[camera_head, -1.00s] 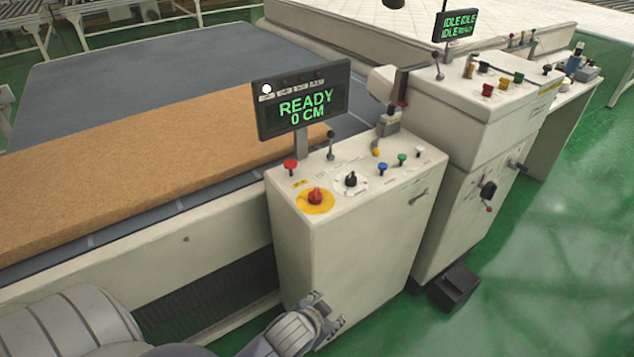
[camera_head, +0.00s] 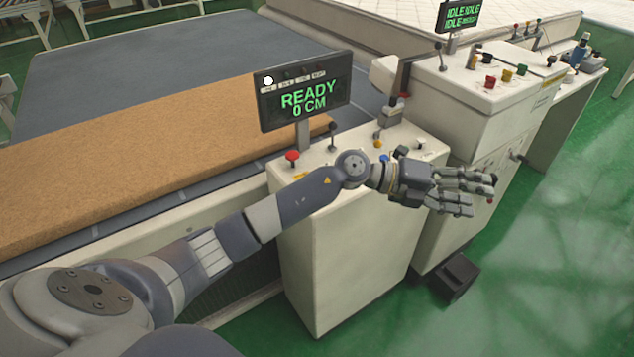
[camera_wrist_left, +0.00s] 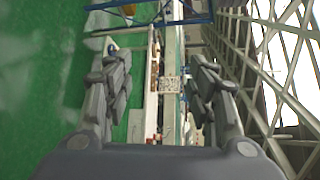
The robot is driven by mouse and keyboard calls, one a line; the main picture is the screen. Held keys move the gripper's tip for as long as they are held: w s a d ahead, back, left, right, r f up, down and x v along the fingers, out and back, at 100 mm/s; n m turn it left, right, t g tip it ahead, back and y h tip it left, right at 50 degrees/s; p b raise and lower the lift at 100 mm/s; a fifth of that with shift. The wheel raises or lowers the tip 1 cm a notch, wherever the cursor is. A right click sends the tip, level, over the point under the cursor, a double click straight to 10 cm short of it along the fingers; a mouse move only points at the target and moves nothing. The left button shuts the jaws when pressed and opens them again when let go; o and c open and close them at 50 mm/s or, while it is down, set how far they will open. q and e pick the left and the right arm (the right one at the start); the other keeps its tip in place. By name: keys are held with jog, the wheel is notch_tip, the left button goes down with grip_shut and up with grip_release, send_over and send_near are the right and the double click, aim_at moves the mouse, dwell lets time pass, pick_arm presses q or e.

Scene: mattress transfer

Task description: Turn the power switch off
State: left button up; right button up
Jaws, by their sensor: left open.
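The near control console (camera_head: 345,285) stands at the middle, with a screen (camera_head: 304,105) reading READY, 0 CM. Its red rotary knob on a yellow disc and its black rotary knob are hidden behind my left arm. A red push button (camera_head: 292,157) shows at the left of the console top. My left gripper (camera_head: 470,190) is open and empty, stretched past the console's right side in front of the second cabinet. Its fingers cover that cabinet's black side knob. In the left wrist view the open fingers (camera_wrist_left: 160,80) have nothing between them. I cannot tell which control is the power switch.
The second cabinet (camera_head: 478,105) carries several coloured buttons and a screen (camera_head: 458,16) reading IDLE. A brown mattress slab (camera_head: 130,160) lies on the grey conveyor at the left. A black box (camera_head: 455,275) sits on the floor. Green floor at the right is clear.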

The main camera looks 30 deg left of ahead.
pick_arm(q)
jog(key=w+a+f+g+y, duration=0.1)
jog(key=a+f+y, duration=0.15)
jog(key=a, duration=0.25)
jog(key=w+a+f+m+g+y, duration=0.1)
jog(key=a+f+g+y, duration=0.15)
jog(key=a, duration=0.25)
jog(key=w+a+f+g+y, duration=0.1)
jog(key=a+f+y, duration=0.15)
jog(key=a, duration=0.25)
jog(key=s+a+r+n+g+y, duration=0.15)
jog(key=a+y, duration=0.25)
jog(key=a, duration=0.6)
jog(key=s+a+r+n+g+y, duration=0.1)
jog(key=s+a+r+y, duration=0.2)
jog(key=a, duration=0.7)
jog(key=f+p, duration=0.1)
jog(key=f, duration=0.2)
jog(key=f+p, duration=0.1)
jog(key=f, duration=0.3)
jog(key=f+p, duration=0.1)
jog(key=f, duration=0.3)
jog(key=shift+w+d, duration=0.25)
jog(key=c, duration=1.1)
